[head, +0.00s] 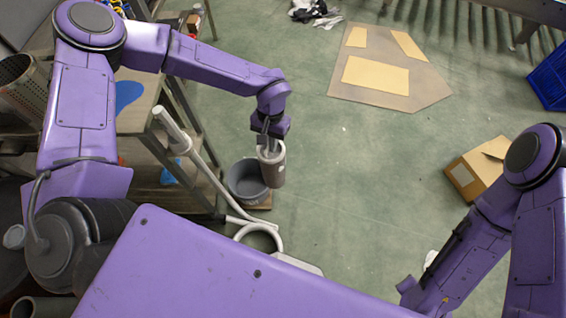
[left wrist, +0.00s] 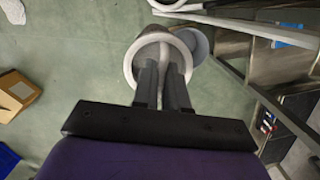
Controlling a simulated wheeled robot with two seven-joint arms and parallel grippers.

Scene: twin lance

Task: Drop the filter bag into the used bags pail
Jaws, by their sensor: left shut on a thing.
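The filter bag (head: 275,168), a grey tube with a pale rim, hangs from my left gripper (head: 268,143). The gripper is shut on its upper end. In the left wrist view, the dark fingers (left wrist: 162,85) reach down at the round pale rim of the bag (left wrist: 131,66). In the head view, the bag overlaps the right part of the pail's opening. In the left wrist view, the pail (left wrist: 201,44) is partly hidden behind the bag. My right gripper is not in view.
A white stand with a slanted pole (head: 205,165) is left of the pail. A metal workbench (head: 140,118) is farther left. A cardboard box (head: 475,172) lies on the right, with a blue crate (head: 550,78) beyond. Green floor between is open.

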